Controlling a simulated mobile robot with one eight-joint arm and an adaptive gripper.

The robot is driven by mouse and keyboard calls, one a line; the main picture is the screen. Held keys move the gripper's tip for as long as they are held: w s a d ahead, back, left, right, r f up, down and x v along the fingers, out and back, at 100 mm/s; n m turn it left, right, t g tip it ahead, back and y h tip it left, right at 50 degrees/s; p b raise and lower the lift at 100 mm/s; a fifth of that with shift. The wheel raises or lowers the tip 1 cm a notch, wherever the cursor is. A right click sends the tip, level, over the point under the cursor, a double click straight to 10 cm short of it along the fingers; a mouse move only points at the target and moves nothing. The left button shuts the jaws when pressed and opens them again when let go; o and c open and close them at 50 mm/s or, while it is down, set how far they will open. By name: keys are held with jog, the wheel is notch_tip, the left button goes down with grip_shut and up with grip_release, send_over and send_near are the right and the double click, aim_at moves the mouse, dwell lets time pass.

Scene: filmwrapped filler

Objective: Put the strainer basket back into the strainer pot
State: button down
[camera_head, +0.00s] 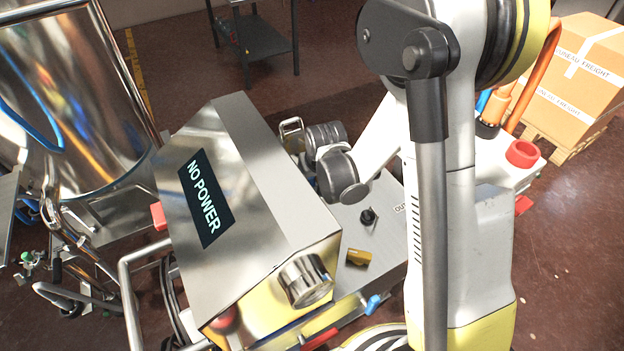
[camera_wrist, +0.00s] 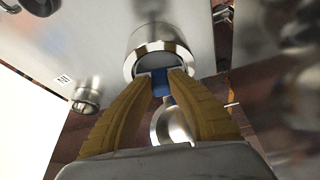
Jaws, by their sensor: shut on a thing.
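My gripper (camera_wrist: 164,77) has tan ribbed fingers, closed in at the tips on a small grey piece with a blue part (camera_wrist: 160,84) below it. I take this held piece to be part of the strainer basket, but most of it is hidden. Right at the fingertips is a round, bright steel rim with a grey inside (camera_wrist: 158,58); I cannot tell whether it is the strainer pot's mouth or the basket's own rim. A second shiny steel ring (camera_wrist: 172,126) shows lower, between the fingers. In the head view the gripper is hidden behind my arm and the machine.
A steel cabinet with a "NO POWER" screen (camera_head: 205,198) stands centre left in the head view, with a steel cylinder (camera_head: 305,280) on its front. A large steel vessel (camera_head: 85,100) stands left. A red cup-like part (camera_head: 522,153) and cardboard boxes (camera_head: 572,75) are right.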

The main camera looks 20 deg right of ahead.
dwell(0.3)
jog(key=c, duration=1.3)
grip_release()
jog(key=shift+f, duration=0.1)
jog(key=shift+o, duration=0.2)
jog(key=v, duration=1.2)
jog(key=shift+s, duration=0.15)
